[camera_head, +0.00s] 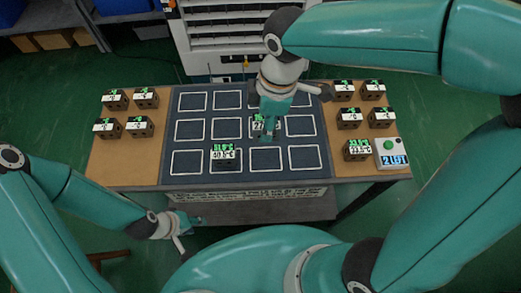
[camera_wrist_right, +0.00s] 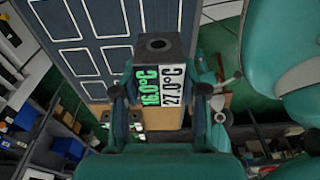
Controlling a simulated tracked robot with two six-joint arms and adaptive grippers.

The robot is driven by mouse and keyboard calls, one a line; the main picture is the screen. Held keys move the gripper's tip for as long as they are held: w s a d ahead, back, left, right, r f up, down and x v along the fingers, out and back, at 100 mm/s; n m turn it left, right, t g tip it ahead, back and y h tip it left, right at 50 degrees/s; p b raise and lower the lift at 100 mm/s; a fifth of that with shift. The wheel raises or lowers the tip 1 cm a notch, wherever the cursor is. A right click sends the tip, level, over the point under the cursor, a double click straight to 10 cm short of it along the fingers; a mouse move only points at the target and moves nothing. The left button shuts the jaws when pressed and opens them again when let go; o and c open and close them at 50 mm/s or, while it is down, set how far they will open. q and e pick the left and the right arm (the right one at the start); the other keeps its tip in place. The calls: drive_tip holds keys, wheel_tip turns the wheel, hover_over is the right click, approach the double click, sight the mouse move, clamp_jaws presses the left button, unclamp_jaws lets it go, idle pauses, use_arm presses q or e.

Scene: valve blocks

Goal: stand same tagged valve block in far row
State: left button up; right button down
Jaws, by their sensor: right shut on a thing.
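My right gripper (camera_head: 272,112) is shut on a dark valve block (camera_head: 262,126), over the third cell of the middle row. My gripper partly hides the block there. In the right wrist view the held block (camera_wrist_right: 158,72) shows a round hole in its end and a tag with green 16.0°C and white 27.0°C. My right gripper's fingers (camera_wrist_right: 160,100) are on both its sides. Another block (camera_head: 224,156), its tag reading about 61.0°C over 40.5°C, stands in the second cell of the front row. My left gripper (camera_head: 188,232) is open and empty before the table.
The dark mat (camera_head: 170,140) has white-outlined cells in three rows; the far row looks empty where visible. Several tagged blocks stand on the wood at left (camera_head: 140,126) and right (camera_head: 381,118). A block (camera_head: 356,150) stands beside a green-button box (camera_head: 391,153) reading 2 LEFT.

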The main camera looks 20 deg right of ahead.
wheel_tip(320, 180, down, 12)
drive_tip(key=shift+f+b, duration=0.2)
drive_tip(key=shift+b, duration=0.2)
drive_tip(key=shift+f, duration=0.1)
drive_tip(key=c, duration=0.6)
unclamp_jaws()
drive_tip(key=r, duration=0.4)
drive_tip(key=d+r, duration=0.1)
drive_tip(key=r, duration=0.3)
drive_tip(key=r+p, duration=0.1)
drive_tip(key=r, duration=0.3)
drive_tip(key=shift+s+d, duration=0.2)
drive_tip(key=shift+s, duration=0.15)
